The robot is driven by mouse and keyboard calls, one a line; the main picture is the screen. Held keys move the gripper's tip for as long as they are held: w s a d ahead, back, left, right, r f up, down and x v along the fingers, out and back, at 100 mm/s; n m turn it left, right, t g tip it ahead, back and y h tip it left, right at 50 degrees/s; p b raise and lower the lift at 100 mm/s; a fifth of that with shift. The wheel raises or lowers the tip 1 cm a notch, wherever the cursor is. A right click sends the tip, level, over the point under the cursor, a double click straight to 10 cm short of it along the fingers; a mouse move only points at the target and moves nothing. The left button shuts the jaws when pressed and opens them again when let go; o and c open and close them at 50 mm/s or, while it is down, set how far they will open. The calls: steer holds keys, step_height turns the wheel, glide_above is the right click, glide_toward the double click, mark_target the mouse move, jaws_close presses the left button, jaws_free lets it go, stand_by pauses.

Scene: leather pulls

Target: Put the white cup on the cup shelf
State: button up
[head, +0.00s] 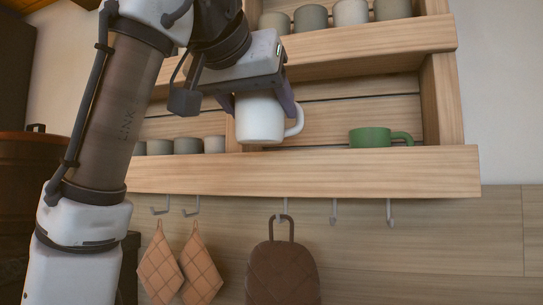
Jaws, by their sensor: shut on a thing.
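My gripper (259,94) is shut on the white cup (260,120) and holds it upright with the handle to the right. The cup is at the lower tier of the wooden cup shelf (320,172), just above the front board in the picture. Whether the cup's base touches the shelf is hard to tell, and its depth is unclear. A green cup (373,138) stands on the same tier to the right, partly hidden by the front board.
Several grey cups (188,146) stand on the lower tier at left. Several more cups (311,18) stand on the upper tier. Hooks below hold orange pot holders (201,268) and a brown padded item (282,275). Free shelf room lies between the white and green cups.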

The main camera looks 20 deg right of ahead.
steer(key=w+d+p, duration=0.1)
steer(key=w+d, duration=0.1)
steer(key=w, duration=0.1)
steer(key=w+d+p, duration=0.2)
steer(key=w+d, duration=0.1)
steer(key=w, duration=0.1)
steer(key=w+d+p, duration=0.2)
steer(key=w+d, duration=0.1)
steer(key=w, duration=0.1)
steer(key=shift+w+d+r, duration=0.1)
steer(key=shift+w+d, duration=0.05)
steer(key=shift+w, duration=0.05)
steer(key=shift+w+d, duration=0.1)
steer(key=shift+w, duration=0.05)
steer(key=shift+w+f, duration=0.1)
steer(key=shift+f, duration=0.3)
step_height(320, 180, down, 3)
steer(key=shift+r+p, duration=0.2)
steer(key=shift+p, duration=0.2)
steer(key=shift+f, duration=0.15)
steer(key=shift+f, duration=0.2)
steer(key=o, duration=1.2)
